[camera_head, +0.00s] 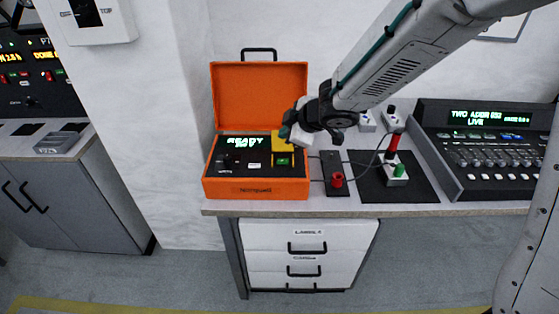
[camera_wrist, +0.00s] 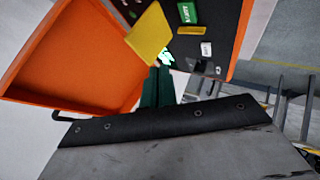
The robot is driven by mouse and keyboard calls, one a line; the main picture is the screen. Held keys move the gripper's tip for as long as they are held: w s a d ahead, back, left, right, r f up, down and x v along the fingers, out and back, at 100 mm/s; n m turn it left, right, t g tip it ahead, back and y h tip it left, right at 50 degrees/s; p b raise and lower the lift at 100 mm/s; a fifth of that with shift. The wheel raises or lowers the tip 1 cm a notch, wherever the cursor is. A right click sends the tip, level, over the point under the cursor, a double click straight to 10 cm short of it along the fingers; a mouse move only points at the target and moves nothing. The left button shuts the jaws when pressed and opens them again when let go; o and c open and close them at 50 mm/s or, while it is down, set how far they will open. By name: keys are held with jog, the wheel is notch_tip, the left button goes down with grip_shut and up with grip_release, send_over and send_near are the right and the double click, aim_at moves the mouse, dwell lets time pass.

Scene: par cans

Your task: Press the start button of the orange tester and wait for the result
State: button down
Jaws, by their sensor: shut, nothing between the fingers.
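The orange tester (camera_head: 256,190) stands on the bench with its lid (camera_head: 258,95) open. Its display (camera_head: 257,142) reads READY, with a second line I cannot read surely. A green button (camera_head: 283,161) is on the right of its dark panel; it also shows in the wrist view (camera_wrist: 188,13). A yellow flap (camera_wrist: 150,36) stands raised behind the button. My gripper (camera_head: 289,131) is shut and empty, above the back of the panel close to the flap. Its dark green fingers (camera_wrist: 158,88) show below the flap in the wrist view. I cannot tell whether they touch it.
Right of the tester are a dark plate with a red knob (camera_head: 337,180), a black mat (camera_head: 382,192) with red and green connectors, and a mixing console (camera_head: 490,150). Cables cross the bench there. Drawers (camera_head: 305,240) are under the bench. A grey cabinet (camera_head: 50,200) stands at left.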

aim_at(286, 163)
jog(key=shift+f, duration=3.25)
jog(key=shift+f, duration=0.4)
jog(key=shift+f, duration=0.35)
jog(key=shift+r, duration=0.8)
jog(key=shift+r, duration=2.5)
